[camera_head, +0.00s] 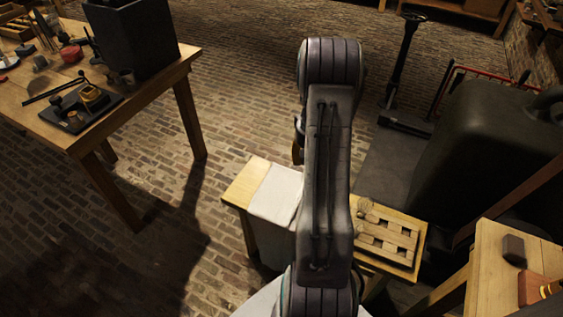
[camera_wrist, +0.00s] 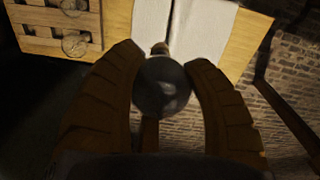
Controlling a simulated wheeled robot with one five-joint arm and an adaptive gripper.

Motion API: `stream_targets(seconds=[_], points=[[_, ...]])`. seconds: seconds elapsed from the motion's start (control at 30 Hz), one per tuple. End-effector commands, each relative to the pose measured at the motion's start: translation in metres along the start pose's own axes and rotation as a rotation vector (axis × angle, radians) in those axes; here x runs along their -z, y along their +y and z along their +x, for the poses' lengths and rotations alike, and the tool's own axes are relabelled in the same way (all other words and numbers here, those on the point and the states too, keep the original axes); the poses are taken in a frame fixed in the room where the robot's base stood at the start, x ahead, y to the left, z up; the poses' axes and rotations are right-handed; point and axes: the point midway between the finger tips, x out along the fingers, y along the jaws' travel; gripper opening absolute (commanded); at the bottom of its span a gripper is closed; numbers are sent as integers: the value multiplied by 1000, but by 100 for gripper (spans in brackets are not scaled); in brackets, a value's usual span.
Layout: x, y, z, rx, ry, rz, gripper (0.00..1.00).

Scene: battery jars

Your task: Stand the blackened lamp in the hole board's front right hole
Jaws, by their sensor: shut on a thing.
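My gripper (camera_wrist: 168,66) is shut on the blackened lamp (camera_wrist: 162,90), a dark round bulb between the two fingers in the wrist view. Its small cap points away from me, past the fingertips. In the head view my arm hides the lamp and nearly all of the gripper. The hole board (camera_head: 407,259) lies on the right part of the small wooden table, partly behind my arm. It also shows at the upper left of the wrist view (camera_wrist: 40,31), apart from the lamp. Two clear bulbs stand in it; some square holes look empty.
A white cloth (camera_head: 275,195) covers the small table's (camera_head: 241,183) left part. A large workbench (camera_head: 75,137) with a dark box (camera_head: 135,40) and tools stands at left. A dark bulky object (camera_head: 490,150) and another wooden table (camera_head: 495,270) are at right.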

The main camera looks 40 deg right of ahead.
Motion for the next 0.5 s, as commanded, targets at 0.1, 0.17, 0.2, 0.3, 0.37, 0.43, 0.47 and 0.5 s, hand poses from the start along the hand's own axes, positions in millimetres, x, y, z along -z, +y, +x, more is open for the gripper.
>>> stream_targets(seconds=[0.1, 0.17, 0.2, 0.3, 0.37, 0.43, 0.47, 0.5], points=[[-2, 31, 19, 0, 0, 53, 24], [-3, 45, 24, 0, 0, 75, 24], [-4, 54, 28, 0, 0, 90, 24], [-8, 77, 38, 0, 0, 122, 24], [-11, 90, 44, 0, 0, 141, 24], [-14, 106, 51, 0, 0, 160, 24], [-16, 112, 54, 0, 0, 169, 24], [-18, 121, 58, 0, 0, 179, 24]])
